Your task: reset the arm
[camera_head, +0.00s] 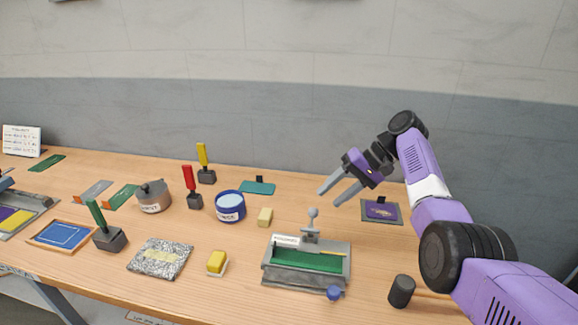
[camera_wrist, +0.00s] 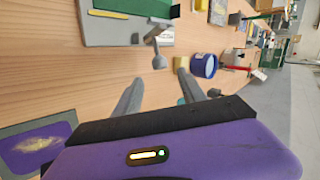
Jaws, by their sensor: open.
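My purple arm rises from the right side of the head view. My gripper (camera_head: 334,194) is open and empty, held above the table to the upper right of the grey eyelet press (camera_head: 300,278). Its two grey fingers stand apart in the wrist view (camera_wrist: 166,92) with only table between them. The press has a green bed and an upright lever with a ball knob (camera_head: 313,213). In the wrist view the press (camera_wrist: 125,32) lies beyond the fingers, at the top.
A purple patch on a dark mat (camera_head: 382,211) lies right of my gripper. A dark cylinder (camera_head: 401,291) and a blue knob (camera_head: 334,293) are at the front.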

